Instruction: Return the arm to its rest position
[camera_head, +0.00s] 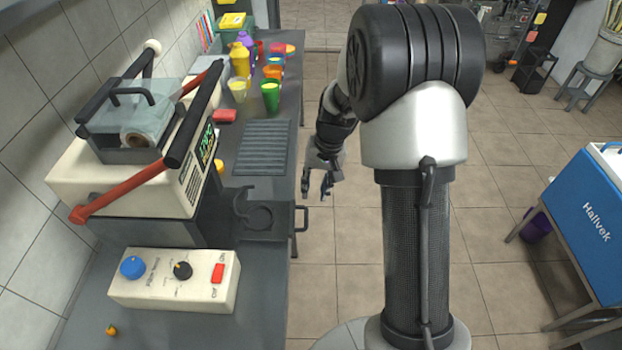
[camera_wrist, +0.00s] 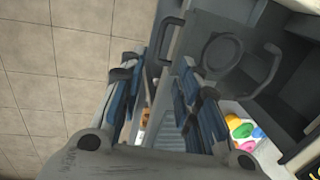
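My gripper (camera_head: 327,185) hangs beside the right edge of the grey counter in the head view, over the tiled floor. In the wrist view my gripper (camera_wrist: 160,95) shows its two blue-padded fingers spread apart, with nothing held between them.
A cup holder (camera_head: 262,216) projects near the counter's edge, close to my gripper. A control box (camera_head: 175,280) sits in front. Cups and bottles (camera_head: 240,62) stand at the back. A blue cooler (camera_head: 590,220) stands at the right. Tiled floor is clear between.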

